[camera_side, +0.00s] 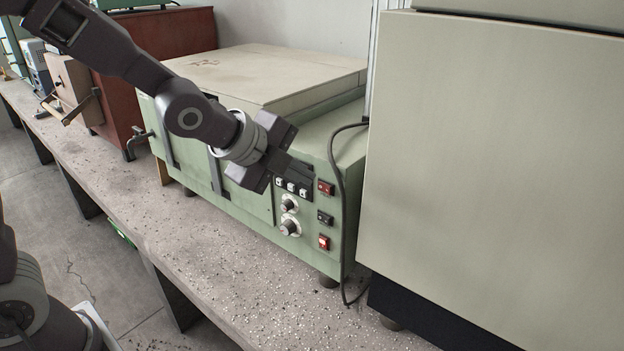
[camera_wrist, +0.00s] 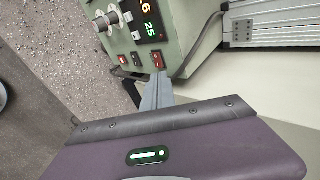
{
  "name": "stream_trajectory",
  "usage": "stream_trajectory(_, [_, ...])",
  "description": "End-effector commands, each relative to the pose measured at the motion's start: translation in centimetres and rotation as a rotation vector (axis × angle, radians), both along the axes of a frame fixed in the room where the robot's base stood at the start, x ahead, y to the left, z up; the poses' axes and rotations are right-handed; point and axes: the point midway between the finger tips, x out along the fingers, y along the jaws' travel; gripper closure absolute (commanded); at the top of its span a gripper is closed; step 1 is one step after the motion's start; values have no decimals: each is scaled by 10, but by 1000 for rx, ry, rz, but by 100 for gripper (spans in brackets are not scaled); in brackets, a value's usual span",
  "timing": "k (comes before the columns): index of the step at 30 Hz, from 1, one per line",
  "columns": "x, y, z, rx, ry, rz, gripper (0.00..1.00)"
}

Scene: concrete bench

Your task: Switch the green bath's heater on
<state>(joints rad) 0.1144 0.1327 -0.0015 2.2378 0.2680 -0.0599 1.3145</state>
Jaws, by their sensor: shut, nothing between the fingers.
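The green bath (camera_side: 250,187) is a wide pale-green box with a beige lid. Its front panel carries a red switch (camera_side: 326,188) at the top, a black switch (camera_side: 325,217) below it and a brighter red switch (camera_side: 324,241) at the bottom. My gripper (camera_side: 311,180) is shut and empty, its fingers pointing at the panel close to the top red switch. In the wrist view the fingertips (camera_wrist: 159,76) lie just beside that red switch (camera_wrist: 158,61); I cannot tell whether they touch. Switch labels are unreadable.
Two knobs (camera_side: 290,227) and small buttons sit left of the switches. Lit digits (camera_wrist: 149,27) show in the wrist view. A dark cable (camera_side: 341,190) hangs by the bath's right edge, beside a large beige cabinet (camera_side: 490,170). The speckled bench (camera_side: 240,280) in front is clear.

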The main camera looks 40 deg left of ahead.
Motion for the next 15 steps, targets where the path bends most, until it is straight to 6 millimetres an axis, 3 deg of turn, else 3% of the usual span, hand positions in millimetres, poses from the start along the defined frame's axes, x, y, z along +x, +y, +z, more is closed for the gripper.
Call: stream_trajectory(15, [-15,-3,10,0,-1,-6,100])
